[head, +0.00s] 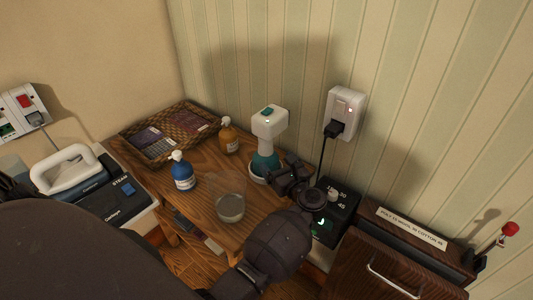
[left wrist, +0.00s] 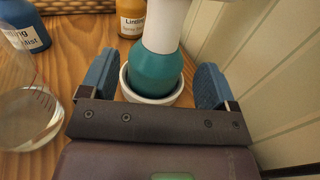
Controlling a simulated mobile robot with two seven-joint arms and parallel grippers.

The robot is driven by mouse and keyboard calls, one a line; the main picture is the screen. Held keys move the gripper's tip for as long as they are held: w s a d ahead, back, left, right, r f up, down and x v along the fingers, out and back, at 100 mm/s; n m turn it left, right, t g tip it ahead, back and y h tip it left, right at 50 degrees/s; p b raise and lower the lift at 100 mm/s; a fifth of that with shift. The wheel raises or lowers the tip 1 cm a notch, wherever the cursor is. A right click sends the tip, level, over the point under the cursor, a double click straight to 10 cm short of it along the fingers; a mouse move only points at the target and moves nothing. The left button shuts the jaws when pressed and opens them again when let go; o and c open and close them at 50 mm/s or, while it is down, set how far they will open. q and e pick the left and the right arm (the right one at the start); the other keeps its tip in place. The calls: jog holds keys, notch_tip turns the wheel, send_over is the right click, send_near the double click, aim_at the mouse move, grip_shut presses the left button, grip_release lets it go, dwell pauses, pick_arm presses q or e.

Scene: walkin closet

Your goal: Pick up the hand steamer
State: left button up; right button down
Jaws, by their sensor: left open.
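The hand steamer (head: 269,124) has a white head with a teal button and a teal lower body. It stands upright in a round white holder (head: 257,180) on the wooden table, close to the striped wall. My left gripper (head: 278,174) is beside its lower body. In the left wrist view, the teal body of the hand steamer (left wrist: 155,72) stands between the two blue fingers of my left gripper (left wrist: 155,85), which are open with gaps on both sides. The steamer's head is cut off at the top there. My right gripper is not in view.
A clear measuring cup (head: 230,207), a blue bottle (head: 182,172) and an amber bottle (head: 228,135) stand left of the steamer. A woven tray (head: 128,131) lies behind them. A wall socket (head: 346,105) has a black plug and cord. A black dial box (head: 342,205) is at right.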

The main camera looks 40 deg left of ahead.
aim_at(269, 151)
pick_arm(q)
jog(key=shift+x, duration=0.85)
jog(key=shift+w+a+r, duration=0.1)
jog(key=shift+w+a, duration=0.2)
jog(key=shift+a, duration=0.15)
jog(key=p+x, duration=0.1)
jog(key=x, duration=0.2)
jog(key=shift+w+a+r, duration=0.1)
jog(key=shift+w+r, duration=0.05)
jog(key=shift+w, duration=0.05)
jog(key=shift+w+a, duration=0.25)
jog(key=shift+a, duration=0.25)
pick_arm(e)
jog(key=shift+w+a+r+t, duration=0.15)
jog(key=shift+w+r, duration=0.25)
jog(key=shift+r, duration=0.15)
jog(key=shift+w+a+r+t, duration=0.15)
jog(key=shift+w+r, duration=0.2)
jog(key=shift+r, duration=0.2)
